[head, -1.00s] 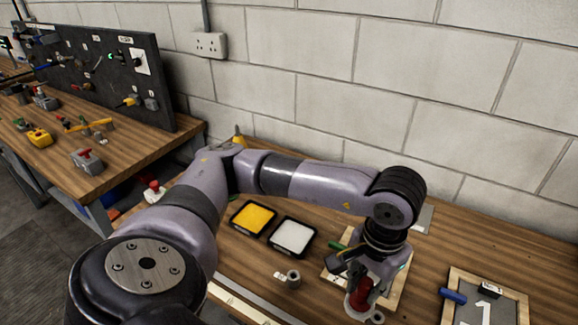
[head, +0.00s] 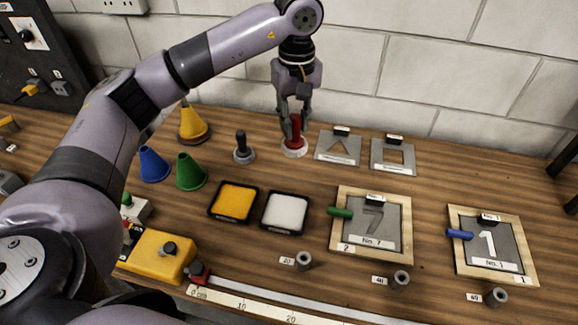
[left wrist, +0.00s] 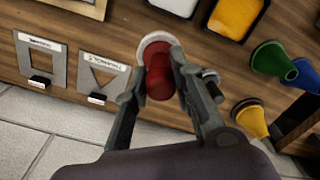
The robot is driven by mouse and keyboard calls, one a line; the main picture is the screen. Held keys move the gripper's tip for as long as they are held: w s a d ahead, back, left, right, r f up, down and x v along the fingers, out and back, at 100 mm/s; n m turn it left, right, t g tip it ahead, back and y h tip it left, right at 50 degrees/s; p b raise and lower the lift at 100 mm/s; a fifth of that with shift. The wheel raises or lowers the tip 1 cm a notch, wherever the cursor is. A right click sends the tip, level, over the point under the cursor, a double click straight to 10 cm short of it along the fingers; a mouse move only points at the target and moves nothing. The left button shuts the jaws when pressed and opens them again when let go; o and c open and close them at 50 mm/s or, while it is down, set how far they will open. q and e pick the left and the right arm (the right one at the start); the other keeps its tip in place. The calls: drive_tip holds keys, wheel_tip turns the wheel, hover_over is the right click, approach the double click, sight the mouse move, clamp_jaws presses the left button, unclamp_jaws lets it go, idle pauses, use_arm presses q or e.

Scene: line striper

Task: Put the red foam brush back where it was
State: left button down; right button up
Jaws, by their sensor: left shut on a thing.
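The red foam brush (head: 295,131) is upright at the back of the bench, left of the grey triangle stencil (head: 338,148). Its lower end is at a pale round base (head: 293,151); I cannot tell whether it rests fully in it. My left gripper (head: 293,122) points down from above and is shut on the brush. In the left wrist view the red brush (left wrist: 158,80) is between the fingers (left wrist: 160,85), with the pale rim (left wrist: 152,42) around its far end. My right gripper is not in view.
A black-handled brush (head: 242,148) stands to the left, near yellow (head: 193,122), blue (head: 153,164) and green (head: 190,172) cones. Yellow (head: 234,201) and white (head: 285,212) pads lie in front. Framed stencils 7 (head: 371,224) and 1 (head: 491,244) lie to the right.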

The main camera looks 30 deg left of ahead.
use_arm(q)
drive_tip(key=w+a+r+n+b, duration=0.1)
drive_tip(key=w+a+r+n, duration=0.4)
drive_tip(key=w+r+n, duration=0.15)
drive_tip(key=f, duration=0.6)
drive_tip(key=f+p, duration=0.1)
drive_tip(key=f, duration=0.6)
drive_tip(key=f+p, duration=0.1)
drive_tip(key=f, duration=0.5)
drive_tip(key=shift+s+f, duration=0.2)
drive_tip(key=shift+s, duration=0.1)
drive_tip(key=shift+f, duration=0.2)
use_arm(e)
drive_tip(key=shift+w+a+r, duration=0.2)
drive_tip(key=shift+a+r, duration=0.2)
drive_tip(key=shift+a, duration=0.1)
use_arm(q)
drive_tip(key=shift+f, duration=0.1)
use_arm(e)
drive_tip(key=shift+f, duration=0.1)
